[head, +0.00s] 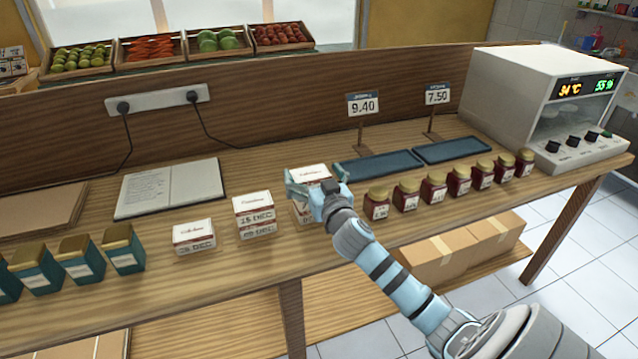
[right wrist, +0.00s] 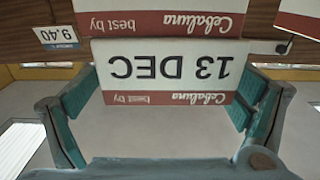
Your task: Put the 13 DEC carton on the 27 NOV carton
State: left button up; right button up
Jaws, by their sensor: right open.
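My right gripper (head: 317,180) is open around the 13 DEC carton (head: 312,170), a white box with a red band. In the right wrist view the fingers (right wrist: 170,95) stand on either side of this carton (right wrist: 160,68), which appears upside down with its date readable. Another carton (right wrist: 170,22) lies directly under it; its date is out of frame. To the left in the head view stand a two-carton stack (head: 254,212) and a single low carton (head: 194,236), both apparently marked DEC. I cannot read 27 NOV on any carton. My left gripper is not in view.
A row of red jars (head: 407,194) stands right of my right gripper, and teal tins (head: 80,259) stand at the left. Behind are an open book (head: 170,188), blue trays (head: 378,167) and price signs (head: 363,104). Bare counter lies in front of the cartons.

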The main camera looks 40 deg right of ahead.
jog(key=v, duration=1.1)
jog(key=shift+s, duration=0.25)
jog(key=shift+a+f, duration=0.1)
jog(key=shift+a, duration=0.1)
